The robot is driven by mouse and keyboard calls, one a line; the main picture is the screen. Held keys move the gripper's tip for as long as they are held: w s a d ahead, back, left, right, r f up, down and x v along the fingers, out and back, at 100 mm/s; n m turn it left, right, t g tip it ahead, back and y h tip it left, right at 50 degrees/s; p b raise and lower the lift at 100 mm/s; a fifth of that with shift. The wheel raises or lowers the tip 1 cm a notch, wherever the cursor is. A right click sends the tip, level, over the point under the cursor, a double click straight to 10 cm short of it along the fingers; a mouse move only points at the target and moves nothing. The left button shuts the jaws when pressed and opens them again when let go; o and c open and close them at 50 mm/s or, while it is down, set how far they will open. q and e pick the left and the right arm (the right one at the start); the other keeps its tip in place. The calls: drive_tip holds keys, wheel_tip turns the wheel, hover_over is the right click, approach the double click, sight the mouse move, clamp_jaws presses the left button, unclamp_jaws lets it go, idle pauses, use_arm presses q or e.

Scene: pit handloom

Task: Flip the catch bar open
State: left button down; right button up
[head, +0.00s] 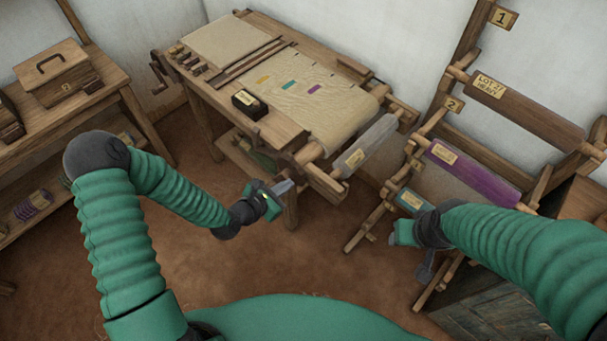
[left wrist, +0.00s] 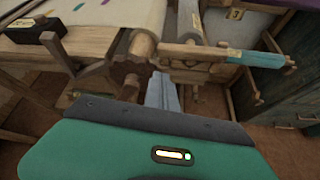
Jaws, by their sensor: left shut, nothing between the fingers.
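The wooden loom (head: 285,128) stands ahead with pale cloth over its top. At its right end, wooden brackets and short bars (head: 326,182) sit below a grey roll (head: 365,145). I cannot tell for sure which piece is the catch bar. My left gripper (head: 286,186) is shut and empty, in front of the loom's near right corner. In the left wrist view its grey fingers (left wrist: 162,92) point toward a wooden crosspiece (left wrist: 192,73); contact is unclear. My right gripper (head: 394,238) is near the rack on the right; its finger state is unclear.
A black labelled block (head: 249,104) rests on the loom. A side table at left bears a wooden box (head: 57,75). The brown floor (head: 310,250) between is clear.

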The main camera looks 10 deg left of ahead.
sight(303, 175)
use_arm(q)
drive_tip(key=x, duration=1)
drive_tip(key=shift+w, duration=0.1)
